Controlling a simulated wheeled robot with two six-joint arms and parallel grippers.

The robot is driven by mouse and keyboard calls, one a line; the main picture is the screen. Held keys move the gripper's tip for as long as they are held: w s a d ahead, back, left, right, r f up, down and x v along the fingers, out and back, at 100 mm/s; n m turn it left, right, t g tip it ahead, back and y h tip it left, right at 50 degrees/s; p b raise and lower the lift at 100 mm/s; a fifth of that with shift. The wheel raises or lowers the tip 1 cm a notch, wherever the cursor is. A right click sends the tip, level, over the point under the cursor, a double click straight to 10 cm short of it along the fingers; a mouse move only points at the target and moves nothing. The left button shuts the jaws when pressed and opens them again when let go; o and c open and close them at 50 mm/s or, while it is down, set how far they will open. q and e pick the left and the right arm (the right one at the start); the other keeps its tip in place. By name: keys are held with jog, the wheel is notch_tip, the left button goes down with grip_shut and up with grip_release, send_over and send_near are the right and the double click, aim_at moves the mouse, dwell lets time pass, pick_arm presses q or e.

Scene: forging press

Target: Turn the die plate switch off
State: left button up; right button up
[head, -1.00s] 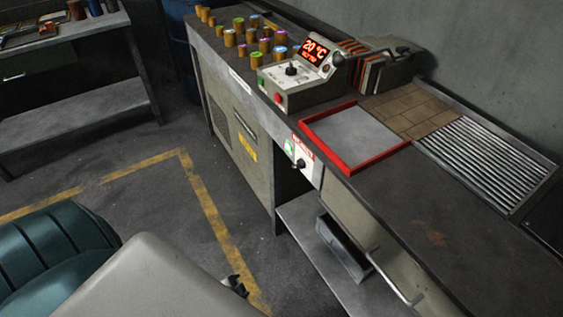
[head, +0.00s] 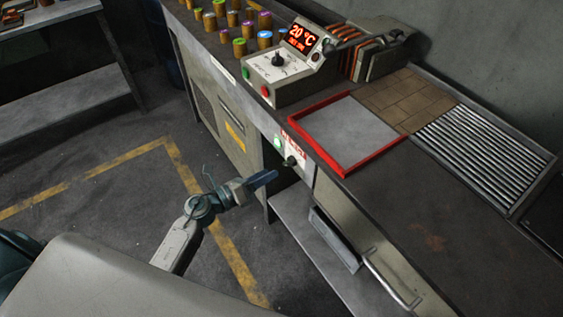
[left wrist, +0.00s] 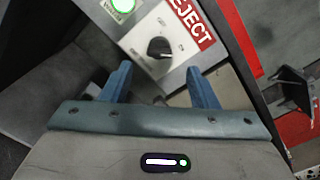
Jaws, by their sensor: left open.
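A small black rotary knob (head: 290,160) sits on a white panel on the bench's front, below the red-rimmed plate (head: 345,132). In the left wrist view the knob (left wrist: 160,47) is at top centre, with a lit green lamp (left wrist: 123,4) at its upper left and a red label ending in "EJECT" (left wrist: 193,22) at its upper right. The lamp (head: 277,143) also glows in the head view. My left gripper (head: 272,177) is open and points at the knob; its blue fingers (left wrist: 158,68) stand apart below it, with nothing between them. My right gripper is out of view.
A control box (head: 287,72) with a dial, red and green buttons and a "20 °C" display stands on the bench. Coloured cylinders (head: 225,22) stand behind it. A shelf (head: 310,245) and a handle (head: 390,283) lie right of the gripper. The floor (head: 110,235) is clear.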

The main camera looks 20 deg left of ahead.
aim_at(285, 165)
pick_arm(q)
jog(key=p+x, duration=0.1)
jog(key=x, duration=0.5)
jog(key=shift+w+d, duration=0.1)
jog(key=shift+w, duration=0.1)
jog(key=shift+c, duration=0.2)
jog(key=c, duration=0.9)
